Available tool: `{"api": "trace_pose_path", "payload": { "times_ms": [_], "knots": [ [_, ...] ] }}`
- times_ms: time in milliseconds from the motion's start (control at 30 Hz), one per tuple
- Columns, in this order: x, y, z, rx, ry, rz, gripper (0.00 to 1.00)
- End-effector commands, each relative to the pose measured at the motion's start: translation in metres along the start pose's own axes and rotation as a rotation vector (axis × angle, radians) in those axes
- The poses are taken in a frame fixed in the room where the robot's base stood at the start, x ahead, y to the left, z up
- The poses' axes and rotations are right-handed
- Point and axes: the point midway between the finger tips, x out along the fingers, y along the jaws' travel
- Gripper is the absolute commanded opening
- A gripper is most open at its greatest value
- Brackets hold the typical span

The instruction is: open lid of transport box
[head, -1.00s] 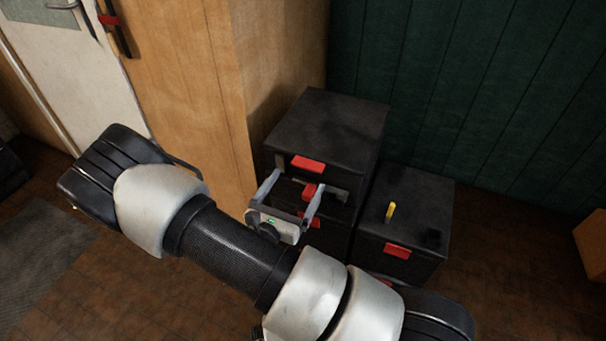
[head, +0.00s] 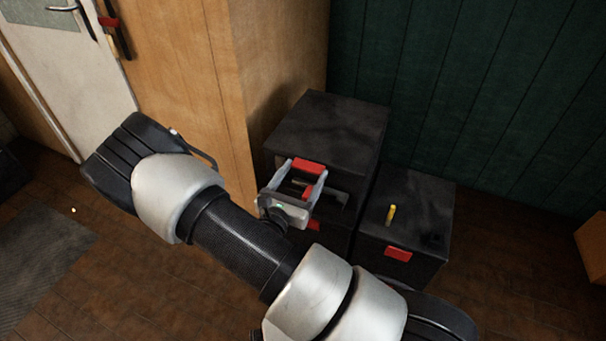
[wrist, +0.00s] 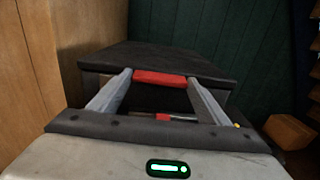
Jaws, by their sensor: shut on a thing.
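The tall black box (head: 330,125) stands against the wooden panel, with a red handle (head: 308,166) at the front edge of its top part. In the wrist view, the dark lid (wrist: 160,58) overhangs the front, and the same red handle (wrist: 160,77) lies between my fingertips. My gripper (head: 307,168) is shut on this red handle from the front, one finger at each end. Below the handle is a dark recess with another red piece (wrist: 163,117) and a pale bar. I cannot tell whether the lid is raised.
A lower black box (head: 425,205) stands at the right, with a yellow object (head: 391,214) on top and a red handle (head: 398,254) in front. The wooden panel (head: 205,90) is close on the left.

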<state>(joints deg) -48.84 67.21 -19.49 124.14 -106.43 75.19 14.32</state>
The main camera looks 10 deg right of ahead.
Motion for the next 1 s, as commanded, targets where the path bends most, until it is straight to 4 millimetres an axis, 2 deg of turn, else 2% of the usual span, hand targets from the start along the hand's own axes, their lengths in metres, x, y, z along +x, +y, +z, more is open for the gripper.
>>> {"api": "trace_pose_path", "payload": {
  "times_ms": [167,367,667,1000],
  "knots": [
    [0.0,0.0,0.002,0.0,0.002,0.0,0.3],
    [0.0,0.0,0.02,0.001,0.032,-0.002,0.3],
    [0.006,0.0,0.083,0.004,0.168,-0.002,0.3],
    [0.032,-0.001,0.168,0.008,0.39,-0.004,0.3]
  ]
}}
